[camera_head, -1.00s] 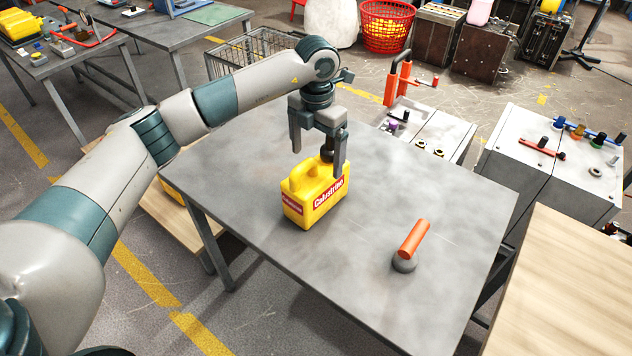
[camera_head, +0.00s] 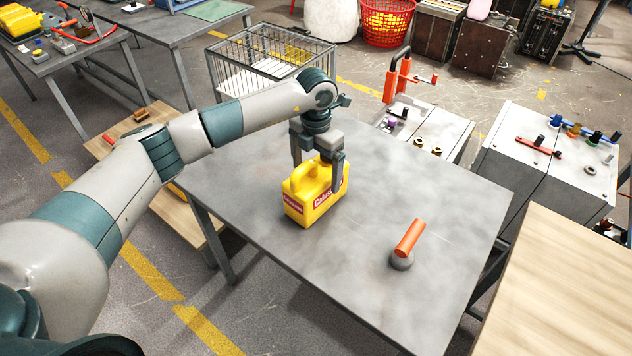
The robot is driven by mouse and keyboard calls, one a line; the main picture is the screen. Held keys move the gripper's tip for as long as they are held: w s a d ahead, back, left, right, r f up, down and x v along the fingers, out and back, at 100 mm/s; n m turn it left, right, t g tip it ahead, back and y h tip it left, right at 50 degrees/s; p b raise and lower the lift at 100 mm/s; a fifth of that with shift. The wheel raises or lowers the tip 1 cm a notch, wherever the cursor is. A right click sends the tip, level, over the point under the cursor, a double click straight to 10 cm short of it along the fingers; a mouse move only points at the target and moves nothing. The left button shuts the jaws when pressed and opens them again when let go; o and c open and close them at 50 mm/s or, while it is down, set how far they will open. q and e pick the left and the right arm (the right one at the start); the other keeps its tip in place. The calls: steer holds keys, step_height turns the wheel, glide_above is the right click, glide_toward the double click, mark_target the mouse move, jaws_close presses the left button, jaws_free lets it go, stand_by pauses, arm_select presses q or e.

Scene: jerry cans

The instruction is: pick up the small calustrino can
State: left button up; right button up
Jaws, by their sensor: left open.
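The small yellow Calustrino can (camera_head: 303,204) stands upright on the grey metal table (camera_head: 320,290), with red labels on its sides and its handle on top. My left gripper (camera_head: 317,173) points down over the can, its fingers apart. One finger is in front of the can's right part and covers some of the label. The other finger is behind the handle, so its tip is hidden. I cannot tell whether either finger touches the can. My right gripper is not in view.
An orange-handled tool with a round grey base (camera_head: 403,258) stands on the table to the right of the can. Grey machine cabinets (camera_head: 545,165) stand beyond the table's right side. A wire cart (camera_head: 265,60) stands behind the arm. The table's front is clear.

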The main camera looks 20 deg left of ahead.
arm_select(q)
steer(key=shift+f, duration=0.55)
steer(key=c, duration=1.5)
steer(key=shift+c, duration=0.2)
steer(key=shift+r, duration=0.1)
